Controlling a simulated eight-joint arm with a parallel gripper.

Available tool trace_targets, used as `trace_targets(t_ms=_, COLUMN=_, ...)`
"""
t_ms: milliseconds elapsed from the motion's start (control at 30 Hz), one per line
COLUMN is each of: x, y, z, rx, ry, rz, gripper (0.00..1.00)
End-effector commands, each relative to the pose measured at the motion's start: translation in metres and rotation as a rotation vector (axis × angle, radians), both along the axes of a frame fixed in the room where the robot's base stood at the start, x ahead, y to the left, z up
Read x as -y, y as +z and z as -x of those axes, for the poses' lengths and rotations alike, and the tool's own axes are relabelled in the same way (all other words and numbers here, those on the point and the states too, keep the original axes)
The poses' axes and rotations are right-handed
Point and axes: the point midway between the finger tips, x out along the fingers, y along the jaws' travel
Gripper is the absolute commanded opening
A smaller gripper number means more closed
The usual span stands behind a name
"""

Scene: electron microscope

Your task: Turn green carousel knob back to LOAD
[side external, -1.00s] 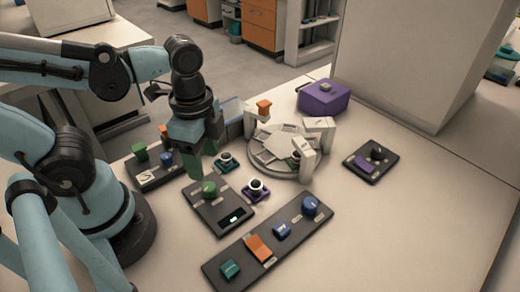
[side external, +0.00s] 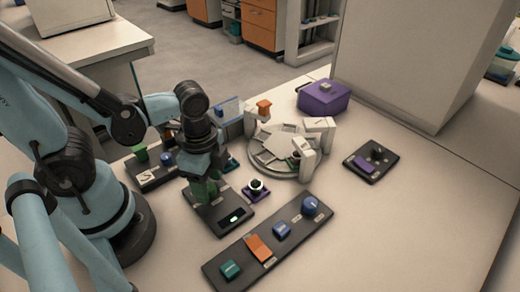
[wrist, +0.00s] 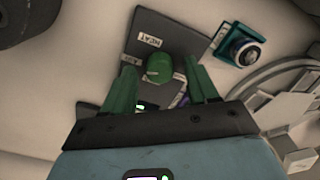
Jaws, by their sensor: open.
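The green knob (wrist: 158,66) sits on a dark grey panel (wrist: 180,28) with small white labels; one appears to read HEAT, the other is not clearly legible. My gripper (wrist: 160,74) is open, with one green finger on each side of the knob. Whether the fingers touch it cannot be told. In the side view my gripper (side external: 204,194) points down over the panel (side external: 213,222) and largely hides the knob. A small lit display (side external: 234,218) shows on the panel's near right part.
A round pale carousel (side external: 262,160) with upright white parts stands right of my gripper. A long panel (side external: 300,230) with several controls lies in front. A small purple-based part (side external: 258,190) and a teal-based part (wrist: 238,45) are close to the knob panel.

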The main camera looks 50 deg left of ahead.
Motion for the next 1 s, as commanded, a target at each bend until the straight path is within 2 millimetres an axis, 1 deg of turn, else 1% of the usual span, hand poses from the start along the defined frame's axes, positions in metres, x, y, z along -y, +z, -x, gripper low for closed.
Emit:
trace_targets(t_ms=367, x=-0.0001, y=-0.0024, z=0.0003, rx=0.0, ry=0.0, rz=0.0, gripper=0.58)
trace_targets(t_ms=400, x=-0.0001, y=-0.0024, z=0.0003, rx=0.0, ry=0.0, rz=0.0, gripper=0.55)
trace_targets(t_ms=467, x=-0.0001, y=-0.0024, z=0.0003, rx=0.0, ry=0.0, rz=0.0, gripper=0.46)
trace_targets(t_ms=733, x=0.0, y=-0.0023, z=0.0004, rx=0.0, ry=0.0, rz=0.0, gripper=0.05)
trace_targets(t_ms=767, x=0.0, y=-0.0023, z=0.0004, rx=0.0, ry=0.0, rz=0.0, gripper=0.02)
trace_targets(t_ms=1000, x=0.0001, y=-0.0023, z=0.0004, rx=-0.001, ry=0.024, rz=0.001, gripper=0.02)
